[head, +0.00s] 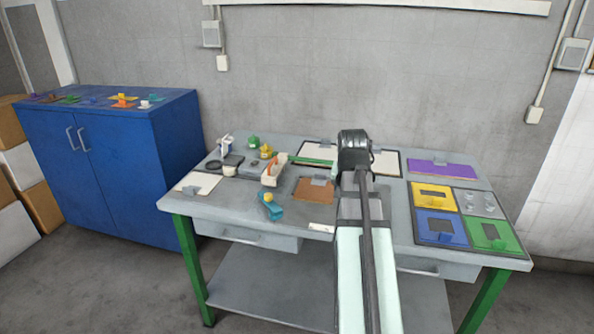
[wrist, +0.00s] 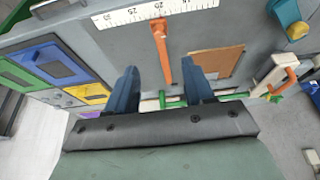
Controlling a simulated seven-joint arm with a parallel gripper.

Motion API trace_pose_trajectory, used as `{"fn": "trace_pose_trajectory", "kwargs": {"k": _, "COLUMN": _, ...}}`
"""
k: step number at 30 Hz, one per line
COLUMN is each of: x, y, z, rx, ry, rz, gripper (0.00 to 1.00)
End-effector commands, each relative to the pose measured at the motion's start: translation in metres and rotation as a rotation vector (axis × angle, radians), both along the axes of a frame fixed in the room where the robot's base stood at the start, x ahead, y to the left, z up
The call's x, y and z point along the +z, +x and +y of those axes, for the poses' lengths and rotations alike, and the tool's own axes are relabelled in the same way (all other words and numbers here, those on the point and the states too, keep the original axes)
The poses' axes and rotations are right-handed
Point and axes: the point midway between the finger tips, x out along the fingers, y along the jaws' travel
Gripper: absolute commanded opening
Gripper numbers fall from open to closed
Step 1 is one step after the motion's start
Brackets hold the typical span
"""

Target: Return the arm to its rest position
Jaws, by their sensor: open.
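My gripper (wrist: 160,68) is open, with its two dark blue fingers apart in the wrist view. An orange tapered tool (wrist: 162,52) shows between and beyond the fingertips, with its wider end by the ruler (wrist: 150,12). The fingers are apart from it on both sides. In the head view my arm reaches over the middle of the workbench (head: 400,215), and its dark end hides the fingers and the orange tool. A teal tool with a yellow part (head: 271,208) lies left of my arm, and it also shows in the wrist view (wrist: 288,18).
Yellow, blue and green panels (head: 434,196) and a purple sheet (head: 440,169) are at right. A blue cabinet (head: 130,165) stands left of the bench.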

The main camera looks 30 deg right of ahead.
Motion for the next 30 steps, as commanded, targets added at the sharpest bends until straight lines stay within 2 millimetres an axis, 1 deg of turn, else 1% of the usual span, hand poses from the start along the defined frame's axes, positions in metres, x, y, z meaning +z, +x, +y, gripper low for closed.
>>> {"fn": "trace_pose_trajectory", "kwargs": {"k": 5, "x": -0.001, "y": 0.0, "z": 0.0, "rx": 0.0, "ry": 0.0, "rz": 0.0, "gripper": 0.53}}
{"fn": "trace_pose_trajectory", "kwargs": {"k": 7, "x": -0.004, "y": 0.001, "z": 0.001, "rx": 0.004, "ry": 0.003, "rz": 0.004, "gripper": 0.53}}
{"fn": "trace_pose_trajectory", "kwargs": {"k": 8, "x": -0.007, "y": 0.002, "z": 0.003, "rx": 0.007, "ry": 0.004, "rz": 0.007, "gripper": 0.53}}
{"fn": "trace_pose_trajectory", "kwargs": {"k": 11, "x": -0.024, "y": 0.006, "z": 0.009, "rx": 0.023, "ry": 0.016, "rz": 0.025, "gripper": 0.53}}
{"fn": "trace_pose_trajectory", "kwargs": {"k": 14, "x": -0.051, "y": 0.013, "z": 0.02, "rx": 0.05, "ry": 0.035, "rz": 0.054, "gripper": 0.53}}
{"fn": "trace_pose_trajectory", "kwargs": {"k": 15, "x": -0.064, "y": 0.015, "z": 0.026, "rx": 0.062, "ry": 0.043, "rz": 0.067, "gripper": 0.53}}
{"fn": "trace_pose_trajectory", "kwargs": {"k": 21, "x": -0.125, "y": 0.024, "z": 0.054, "rx": 0.124, "ry": 0.082, "rz": 0.133, "gripper": 0.53}}
{"fn": "trace_pose_trajectory", "kwargs": {"k": 29, "x": -0.199, "y": 0.025, "z": 0.093, "rx": 0.199, "ry": 0.129, "rz": 0.215, "gripper": 0.53}}
{"fn": "trace_pose_trajectory", "kwargs": {"k": 30, "x": -0.21, "y": 0.024, "z": 0.099, "rx": 0.21, "ry": 0.136, "rz": 0.229, "gripper": 0.53}}
